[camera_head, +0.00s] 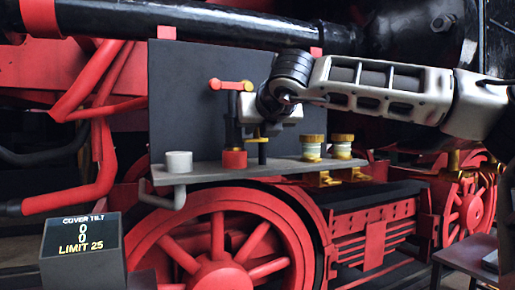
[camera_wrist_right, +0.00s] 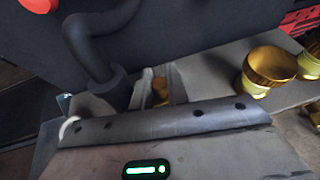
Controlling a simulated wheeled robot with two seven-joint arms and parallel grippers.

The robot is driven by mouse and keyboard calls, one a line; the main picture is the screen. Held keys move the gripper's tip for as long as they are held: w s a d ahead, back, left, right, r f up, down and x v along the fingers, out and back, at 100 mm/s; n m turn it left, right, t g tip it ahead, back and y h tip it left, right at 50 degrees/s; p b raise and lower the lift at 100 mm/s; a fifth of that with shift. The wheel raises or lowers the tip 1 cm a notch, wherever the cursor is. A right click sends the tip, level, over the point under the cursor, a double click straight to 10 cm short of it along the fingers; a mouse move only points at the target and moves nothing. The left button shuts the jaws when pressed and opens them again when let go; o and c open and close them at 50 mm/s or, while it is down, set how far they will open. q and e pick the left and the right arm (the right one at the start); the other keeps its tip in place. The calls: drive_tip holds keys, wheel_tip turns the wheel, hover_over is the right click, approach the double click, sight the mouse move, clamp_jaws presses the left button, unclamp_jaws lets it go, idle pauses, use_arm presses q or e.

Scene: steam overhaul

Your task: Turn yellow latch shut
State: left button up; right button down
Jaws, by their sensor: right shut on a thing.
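The yellow latch (camera_head: 256,139) sits on a short dark post above the grey shelf, partly hidden by my right gripper (camera_head: 268,129). In the right wrist view, a piece of the yellow latch (camera_wrist_right: 160,90) shows between the two fingers of the right gripper (camera_wrist_right: 161,87), which is shut on it. The fingers hide most of the latch, so I cannot tell its exact angle. My left gripper is not in view.
Left of the latch stands a dark pipe with a red handle (camera_head: 231,85) and red base (camera_head: 234,160). Two brass-capped jars (camera_head: 312,148) (camera_head: 342,146) stand to the right. A white cup (camera_head: 179,162) is on the shelf (camera_head: 215,174). A display (camera_head: 82,240) reads cover tilt 0, limit 25.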

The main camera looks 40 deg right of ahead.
idle(0.3)
drive_tip(key=c, duration=1.7)
unclamp_jaws()
drive_tip(key=shift+s, duration=0.1)
drive_tip(key=shift+s+a+r, duration=0.15)
drive_tip(key=shift+s+r, duration=0.05)
drive_tip(key=b+v, duration=0.1)
drive_tip(key=v, duration=1.4)
drive_tip(key=shift+a+r+b, duration=0.1)
drive_tip(key=shift+a+b, duration=0.1)
drive_tip(key=shift+b, duration=0.2)
